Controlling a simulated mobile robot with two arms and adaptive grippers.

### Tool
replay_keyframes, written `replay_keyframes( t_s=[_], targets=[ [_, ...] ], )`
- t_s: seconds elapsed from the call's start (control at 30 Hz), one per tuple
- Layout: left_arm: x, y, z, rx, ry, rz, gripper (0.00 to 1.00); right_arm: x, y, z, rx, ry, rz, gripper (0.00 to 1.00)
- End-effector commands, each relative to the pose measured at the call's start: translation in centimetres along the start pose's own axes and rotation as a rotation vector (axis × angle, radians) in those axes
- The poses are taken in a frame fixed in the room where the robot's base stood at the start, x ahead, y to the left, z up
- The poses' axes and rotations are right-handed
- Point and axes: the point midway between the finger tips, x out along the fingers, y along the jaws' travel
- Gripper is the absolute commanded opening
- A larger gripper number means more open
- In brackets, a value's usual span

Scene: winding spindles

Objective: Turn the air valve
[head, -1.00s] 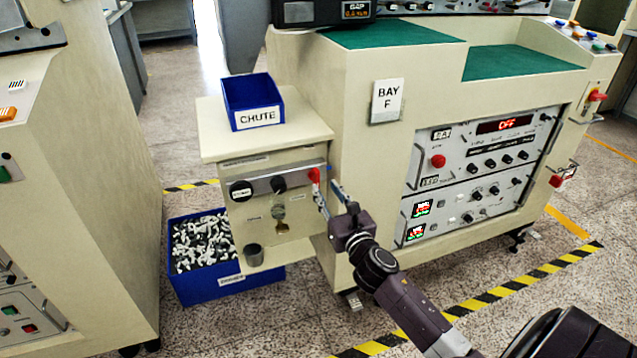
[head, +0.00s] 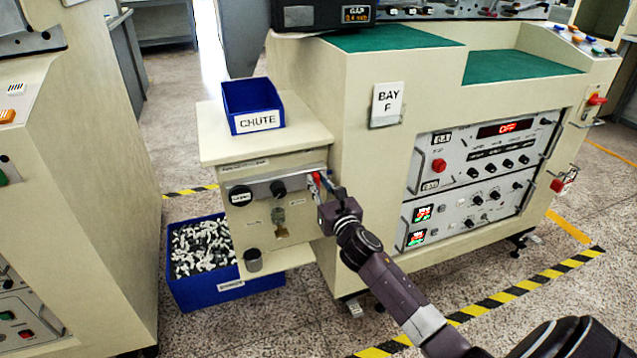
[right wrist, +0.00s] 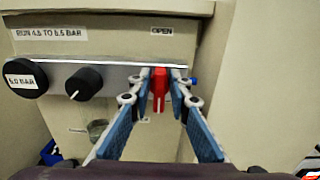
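The air valve's red handle (head: 315,178) is on the metal strip of the cream cabinet's front, at its right end. In the right wrist view the red handle (right wrist: 159,86) points straight down, below a label reading OPEN (right wrist: 162,30). My right gripper (right wrist: 161,82) is open, with one blue-padded finger on each side of the handle. A narrow gap seems to show on both sides; contact is not clear. In the head view my right gripper (head: 322,185) partly covers the valve. My left gripper is not in view.
Left of the valve are a black knob (right wrist: 84,83) and a gauge (right wrist: 26,78) reading 5.0 BAR. A blue CHUTE bin (head: 252,105) stands on the cabinet top. A blue crate of small parts (head: 222,290) is on the floor. The BAY F machine (head: 350,150) rises close on the right.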

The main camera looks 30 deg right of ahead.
Motion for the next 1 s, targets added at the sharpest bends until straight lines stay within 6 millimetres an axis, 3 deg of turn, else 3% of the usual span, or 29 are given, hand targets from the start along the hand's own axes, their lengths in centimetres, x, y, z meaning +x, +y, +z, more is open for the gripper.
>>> replay_keyframes(
  t_s=[0.13, 0.57, 1.0],
  targets=[
    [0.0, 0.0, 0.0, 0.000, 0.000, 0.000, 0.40, 0.0, 0.0, 0.0, 0.000, 0.000, 0.000, 0.00],
    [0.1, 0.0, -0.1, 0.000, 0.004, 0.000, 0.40, 0.0, -0.1, 0.0, 0.047, 0.001, 0.000, 0.00],
    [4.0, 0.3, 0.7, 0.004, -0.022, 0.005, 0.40, 0.0, -0.6, -0.1, 0.375, 0.002, -0.001, 0.00]
  ],
)
